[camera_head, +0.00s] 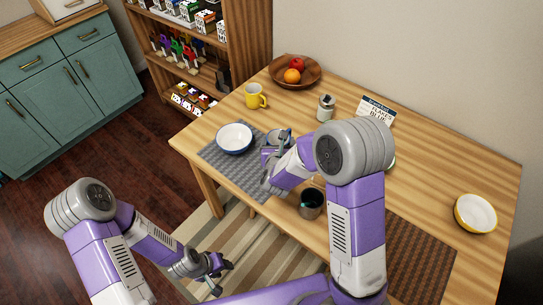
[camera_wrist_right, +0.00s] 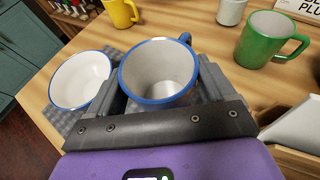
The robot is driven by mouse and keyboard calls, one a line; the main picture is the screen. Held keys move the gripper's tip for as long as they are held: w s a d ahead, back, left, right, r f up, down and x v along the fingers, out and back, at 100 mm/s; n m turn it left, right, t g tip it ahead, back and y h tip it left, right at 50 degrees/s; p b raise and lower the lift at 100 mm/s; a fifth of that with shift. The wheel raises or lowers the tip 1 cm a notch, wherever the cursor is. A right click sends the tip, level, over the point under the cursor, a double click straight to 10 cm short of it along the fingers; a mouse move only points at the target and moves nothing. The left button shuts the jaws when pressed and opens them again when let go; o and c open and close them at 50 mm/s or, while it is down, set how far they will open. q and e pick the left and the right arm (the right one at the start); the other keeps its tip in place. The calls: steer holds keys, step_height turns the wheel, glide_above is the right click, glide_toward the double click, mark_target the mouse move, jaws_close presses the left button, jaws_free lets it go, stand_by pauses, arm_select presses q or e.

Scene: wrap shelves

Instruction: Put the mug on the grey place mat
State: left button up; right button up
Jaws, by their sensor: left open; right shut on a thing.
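A white mug with a blue rim (camera_wrist_right: 158,72) is between the fingers of my right gripper (camera_wrist_right: 162,92), which is shut on it. In the head view the mug (camera_head: 281,136) is partly hidden by that gripper (camera_head: 271,150). It is upright by the right part of the grey place mat (camera_head: 222,164); I cannot tell whether it touches the mat. A white bowl with a blue rim (camera_head: 235,138) sits on the mat, left of the mug. My left gripper (camera_head: 218,270) is open and empty, low in front of the table.
A yellow mug (camera_head: 255,96), fruit bowl (camera_head: 312,77), jar (camera_head: 326,107) and box (camera_head: 378,109) stand farther back. A dark cup (camera_head: 311,204) is near the front edge. A green mug (camera_wrist_right: 262,45) stands right of the held mug. A brown mat (camera_head: 425,260) and yellow bowl (camera_head: 475,213) are right.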

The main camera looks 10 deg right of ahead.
step_height(320, 180, down, 5)
steer(key=shift+f+b, duration=0.1)
steer(key=shift+b, duration=0.6)
steer(key=o, duration=1.1)
